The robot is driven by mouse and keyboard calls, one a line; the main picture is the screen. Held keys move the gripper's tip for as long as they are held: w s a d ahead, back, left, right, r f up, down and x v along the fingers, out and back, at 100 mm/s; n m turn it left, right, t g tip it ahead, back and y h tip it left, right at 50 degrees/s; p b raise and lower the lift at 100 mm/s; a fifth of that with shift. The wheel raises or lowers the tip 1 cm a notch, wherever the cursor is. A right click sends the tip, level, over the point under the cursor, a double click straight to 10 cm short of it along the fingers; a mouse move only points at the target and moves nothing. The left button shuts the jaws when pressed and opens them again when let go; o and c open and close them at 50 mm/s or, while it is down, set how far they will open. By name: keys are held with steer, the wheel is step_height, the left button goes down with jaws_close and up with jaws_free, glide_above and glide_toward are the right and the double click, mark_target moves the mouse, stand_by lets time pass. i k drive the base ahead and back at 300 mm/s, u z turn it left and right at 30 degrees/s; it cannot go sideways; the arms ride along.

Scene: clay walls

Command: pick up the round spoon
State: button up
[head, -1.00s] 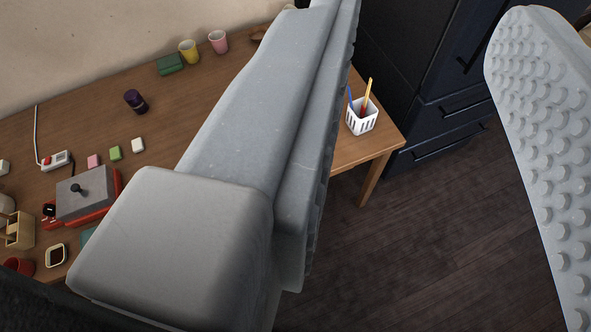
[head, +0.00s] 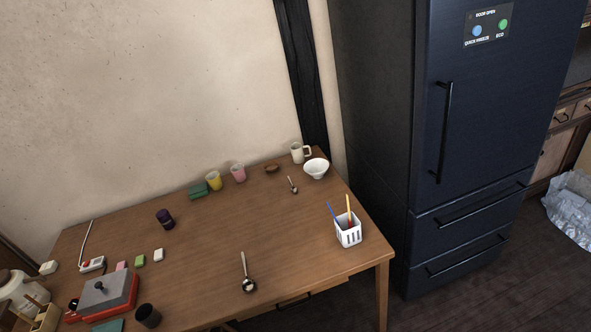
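Two spoons lie on the wooden table (head: 200,250) in the head view. The nearer spoon (head: 248,284) is at the table's front middle, with a round bowl toward me and its handle pointing away. A smaller spoon (head: 293,186) lies farther back, near a white bowl. Its bowl shape is too small to judge, so I cannot tell for certain which one is the round spoon. My gripper is not in view, and nothing covers either spoon.
A white basket with pens (head: 348,234) stands at the table's right edge. The white bowl (head: 316,168), a mug (head: 298,153), and pink (head: 238,173) and yellow (head: 214,181) cups stand at the back. A dark fridge (head: 470,130) stands right. The table's middle is clear.

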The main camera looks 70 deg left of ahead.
mark_target(249, 286)
steer(key=z, duration=0.9)
steer(key=k, duration=1.1)
steer(key=u, duration=2.3)
steer(key=i, duration=1)
steer(key=z, duration=0.05)
